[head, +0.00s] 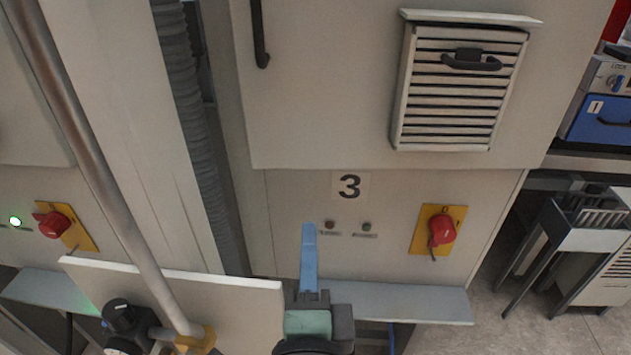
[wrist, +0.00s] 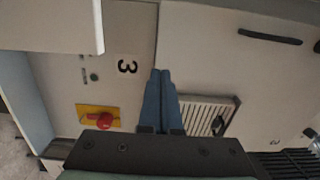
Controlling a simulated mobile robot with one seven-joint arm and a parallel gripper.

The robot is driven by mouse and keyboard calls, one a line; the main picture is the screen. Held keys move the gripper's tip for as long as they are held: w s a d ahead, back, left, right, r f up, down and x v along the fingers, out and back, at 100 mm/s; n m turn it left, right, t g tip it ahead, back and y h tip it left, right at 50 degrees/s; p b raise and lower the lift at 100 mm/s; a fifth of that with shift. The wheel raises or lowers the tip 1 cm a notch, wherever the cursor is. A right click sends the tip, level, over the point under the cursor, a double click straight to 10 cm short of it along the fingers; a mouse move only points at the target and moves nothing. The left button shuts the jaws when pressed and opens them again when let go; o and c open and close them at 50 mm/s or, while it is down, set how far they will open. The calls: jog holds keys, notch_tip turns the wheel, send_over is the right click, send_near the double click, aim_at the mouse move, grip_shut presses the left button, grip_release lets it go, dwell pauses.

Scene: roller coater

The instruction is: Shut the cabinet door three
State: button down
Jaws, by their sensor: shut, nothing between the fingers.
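A large pale cabinet door (head: 330,90) stands above a panel labelled 3 (head: 350,186). It carries a louvred vent (head: 455,90) and a dark handle (head: 259,35) near its upper left. The door looks closed or nearly so; I cannot tell whether a narrow gap remains. In the wrist view the same door (wrist: 230,70) is on the right, and the 3 label (wrist: 127,67) is left of the fingers. My gripper (head: 308,226) has its blue fingers together and empty, in front of the lower panel. Its fingertips (wrist: 161,71) appear near the door's lower edge; contact cannot be judged.
A red switch on a yellow plate (head: 437,230) is right of the label. A grey ledge (head: 400,303) runs below. A pale box-like panel (head: 190,295), a slanted pipe (head: 85,150) and a black gauge fitting (head: 120,315) crowd the left. Bare floor (head: 565,330) shows lower right.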

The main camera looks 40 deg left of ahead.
jog(key=w+b, duration=0.1)
jog(key=b, duration=0.1)
jog(key=p, duration=0.3)
send_near(311, 166)
jog(key=x, duration=0.5)
jog(key=shift+w+a+r, duration=0.1)
jog(key=shift+w+r, duration=0.05)
jog(key=shift+w, duration=0.05)
jog(key=shift+w+a, duration=0.45)
jog(key=shift+w, duration=0.1)
